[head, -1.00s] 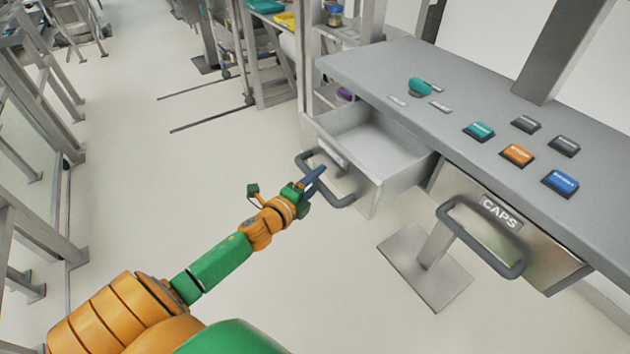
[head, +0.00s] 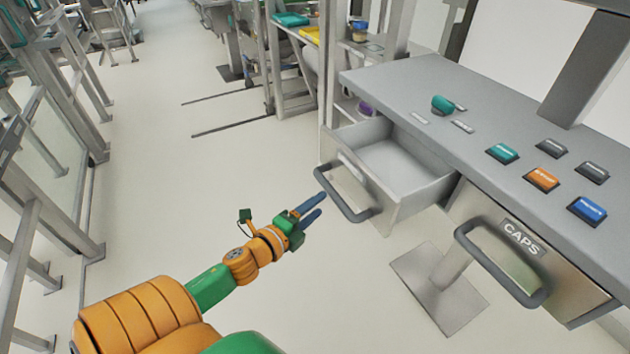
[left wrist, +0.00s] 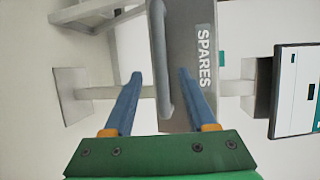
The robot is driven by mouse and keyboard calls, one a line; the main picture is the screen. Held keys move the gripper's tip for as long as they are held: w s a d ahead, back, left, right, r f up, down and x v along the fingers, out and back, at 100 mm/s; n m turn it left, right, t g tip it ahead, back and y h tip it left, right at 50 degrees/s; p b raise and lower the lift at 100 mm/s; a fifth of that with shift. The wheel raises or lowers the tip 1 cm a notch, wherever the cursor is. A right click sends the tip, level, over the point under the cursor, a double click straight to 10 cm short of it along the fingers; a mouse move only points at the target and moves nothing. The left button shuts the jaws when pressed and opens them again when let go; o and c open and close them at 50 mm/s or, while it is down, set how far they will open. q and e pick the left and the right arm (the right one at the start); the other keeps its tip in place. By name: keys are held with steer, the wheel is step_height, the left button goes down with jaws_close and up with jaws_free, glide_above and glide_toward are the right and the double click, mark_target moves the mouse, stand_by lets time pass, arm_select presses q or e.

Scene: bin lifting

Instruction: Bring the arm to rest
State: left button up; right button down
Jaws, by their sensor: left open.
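My left gripper (head: 312,206) is open and empty, to the left of and a little below the open drawer's grey handle (head: 345,195). In the left wrist view, its two blue fingers (left wrist: 160,78) point toward a drawer front marked SPARES (left wrist: 203,60). The handle (left wrist: 160,50) lies between the fingers in that picture, and the gripper looks apart from it. The open drawer (head: 405,170) is pulled out from the bench and its inside looks empty. My right gripper is in neither view.
The grey bench (head: 440,95) carries a teal object (head: 441,104) and several coloured blocks. A drawer marked CAPS (head: 560,260) is on the right, with a handle (head: 500,265) sticking out. A metal foot plate (head: 440,290) is below. The floor (head: 170,180) on the left is clear.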

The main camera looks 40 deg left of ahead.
arm_select(q)
steer(key=shift+f, duration=0.1)
steer(key=s+f+n+g+y, duration=0.1)
steer(key=s+f+n+g, duration=0.35)
steer(key=f, duration=0.75)
steer(key=s+f+n+g+y, duration=0.1)
steer(key=s+f+n+g, duration=0.35)
steer(key=f, duration=0.65)
steer(key=s+d+f+n+g+h, duration=0.1)
steer(key=s+d+f+n+g, duration=0.2)
steer(key=s, duration=0.8)
steer(key=s+d+f+n+g+h, duration=0.1)
steer(key=s+d+f+n+g, duration=0.2)
steer(key=s+d+f, duration=0.4)
steer(key=s+f+n, duration=0.1)
steer(key=s+f, duration=0.2)
steer(key=s, duration=0.2)
steer(key=shift+s+d, duration=0.25)
steer(key=shift+d, duration=0.1)
